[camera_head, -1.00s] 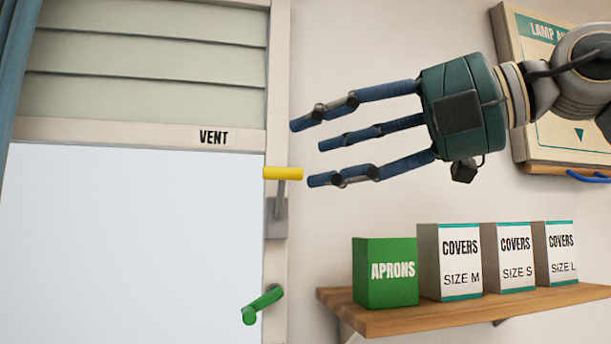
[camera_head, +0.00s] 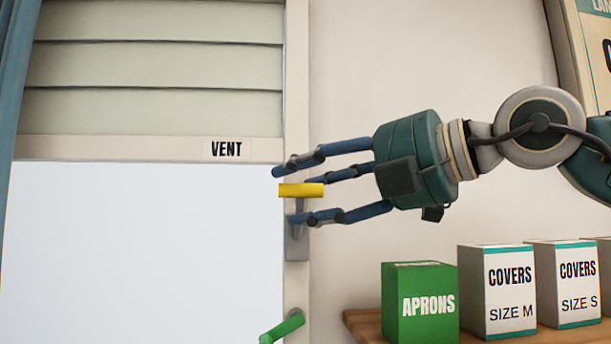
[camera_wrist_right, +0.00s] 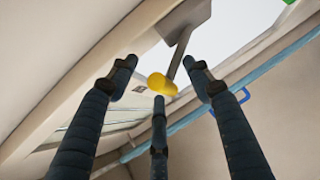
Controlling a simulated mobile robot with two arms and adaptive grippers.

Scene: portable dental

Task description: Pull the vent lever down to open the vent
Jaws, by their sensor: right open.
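The vent lever has a yellow handle (camera_head: 301,190) on a grey stem and plate (camera_head: 297,245), fixed to the window frame below the VENT label (camera_head: 226,149). The vent slats (camera_head: 150,70) above lie flat and look closed. My right gripper (camera_head: 288,195) is open, its blue fingers spread above and below the yellow handle. In the right wrist view the yellow handle (camera_wrist_right: 161,84) sits between the fingertips of my right gripper (camera_wrist_right: 165,85). I cannot tell whether any finger touches it. My left gripper is not in view.
A green handle (camera_head: 283,327) sits lower on the window frame. A wooden shelf (camera_head: 365,325) at lower right holds a green APRONS box (camera_head: 420,302) and several white COVERS boxes (camera_head: 497,290). A framed poster (camera_head: 590,50) hangs at upper right. The wall around the gripper is clear.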

